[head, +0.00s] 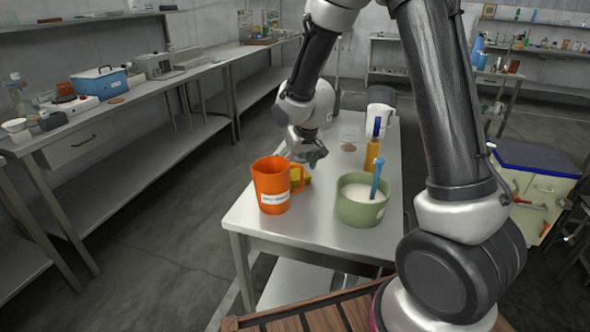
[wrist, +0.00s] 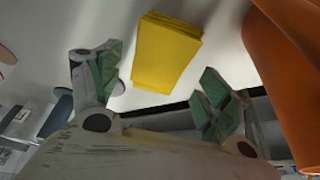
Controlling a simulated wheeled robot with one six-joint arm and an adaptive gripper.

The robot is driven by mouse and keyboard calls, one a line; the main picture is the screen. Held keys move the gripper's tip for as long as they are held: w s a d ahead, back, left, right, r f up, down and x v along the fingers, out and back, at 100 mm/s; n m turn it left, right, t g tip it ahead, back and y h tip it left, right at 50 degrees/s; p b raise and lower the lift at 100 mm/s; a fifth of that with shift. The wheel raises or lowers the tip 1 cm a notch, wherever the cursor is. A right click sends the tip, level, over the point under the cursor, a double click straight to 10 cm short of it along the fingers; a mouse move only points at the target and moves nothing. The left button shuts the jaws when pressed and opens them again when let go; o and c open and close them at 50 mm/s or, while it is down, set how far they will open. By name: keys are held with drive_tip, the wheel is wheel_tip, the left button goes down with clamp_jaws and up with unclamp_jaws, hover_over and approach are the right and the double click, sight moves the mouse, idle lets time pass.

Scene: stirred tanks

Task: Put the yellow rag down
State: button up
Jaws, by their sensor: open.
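The yellow rag (wrist: 166,52) lies folded on the steel table, just beyond my gripper's fingertips in the wrist view. In the head view my gripper (head: 312,156) is low over the table, just behind the rag.
The orange jug (head: 271,186) stands left of the rag, and a green pot (head: 360,202) with a blue-handled tool stands right. The table's front strip (head: 300,232) is clear.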

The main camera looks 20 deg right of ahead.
drive_tip(key=v, duration=0.9)
drive_tip(key=shift+r, duration=0.25)
drive_tip(key=s+d+r+m, duration=0.1)
drive_tip(key=s+d+r, duration=0.7)
drive_tip(key=s+r, duration=0.15)
drive_tip(key=s+d+r, duration=0.1)
drive_tip(key=s+d, duration=0.2)
drive_tip(key=s, duration=0.6)
drive_tip(key=s+d+r+m, duration=0.1)
drive_tip(key=s+d, duration=0.2)
drive_tip(key=s, duration=0.5)
drive_tip(key=shift+s+r+h, duration=0.25)
drive_tip(key=shift+s+h, duration=0.15)
drive_tip(key=shift+o, duration=0.5)
drive_tip(key=shift+a, duration=0.2)
